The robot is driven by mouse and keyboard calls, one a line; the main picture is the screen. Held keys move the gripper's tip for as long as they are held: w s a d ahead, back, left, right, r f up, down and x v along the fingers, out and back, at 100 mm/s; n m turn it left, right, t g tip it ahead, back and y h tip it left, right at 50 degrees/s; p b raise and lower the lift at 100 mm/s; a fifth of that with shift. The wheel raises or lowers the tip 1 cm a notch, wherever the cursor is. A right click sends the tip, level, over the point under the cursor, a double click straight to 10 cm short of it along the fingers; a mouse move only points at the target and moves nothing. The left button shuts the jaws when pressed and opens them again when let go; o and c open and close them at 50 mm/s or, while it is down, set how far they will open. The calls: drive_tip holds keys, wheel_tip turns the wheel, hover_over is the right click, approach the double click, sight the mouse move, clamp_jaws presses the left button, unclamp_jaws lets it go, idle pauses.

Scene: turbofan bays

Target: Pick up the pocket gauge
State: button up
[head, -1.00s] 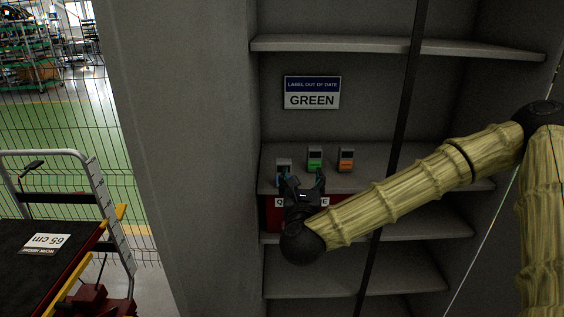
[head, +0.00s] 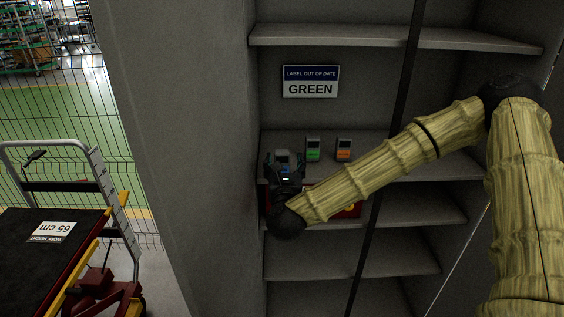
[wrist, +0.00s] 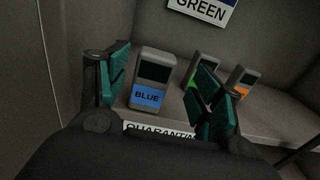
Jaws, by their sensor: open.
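Three small grey pocket gauges with dark screens stand upright in a row on a shelf. The left one (wrist: 152,82) has a blue band reading BLUE in the wrist view; in the head view (head: 283,158) it is partly covered by my gripper. The green-banded gauge (head: 313,149) is in the middle and the orange-banded gauge (head: 344,149) is on the right. My gripper (wrist: 165,92) is open, with its teal-padded fingers either side of the blue gauge. The left finger is close to that gauge; the right finger partly hides the green one. I cannot tell whether either finger touches.
A sign (head: 310,82) on the back panel reads "LABEL OUT OF DATE GREEN". A red box (head: 348,211), partly hidden, sits below the gauges; a QUARANTINE label (wrist: 160,131) shows below them. The cabinet side wall (head: 190,160) is close on the left. A dark strap (head: 405,110) crosses the shelves.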

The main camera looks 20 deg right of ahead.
sight(282, 159)
drive_tip(key=x, duration=0.1)
drive_tip(key=p+x, duration=0.1)
drive_tip(key=x, duration=0.1)
drive_tip(key=shift+w+a+r, duration=0.1)
drive_tip(key=shift+w+a, duration=0.15)
drive_tip(key=shift+w, duration=0.05)
drive_tip(key=shift+w+d+p, duration=0.2)
drive_tip(key=shift+w+p, duration=0.1)
drive_tip(key=shift+w, duration=0.1)
drive_tip(key=c, duration=1.3)
drive_tip(key=shift+o, duration=0.2)
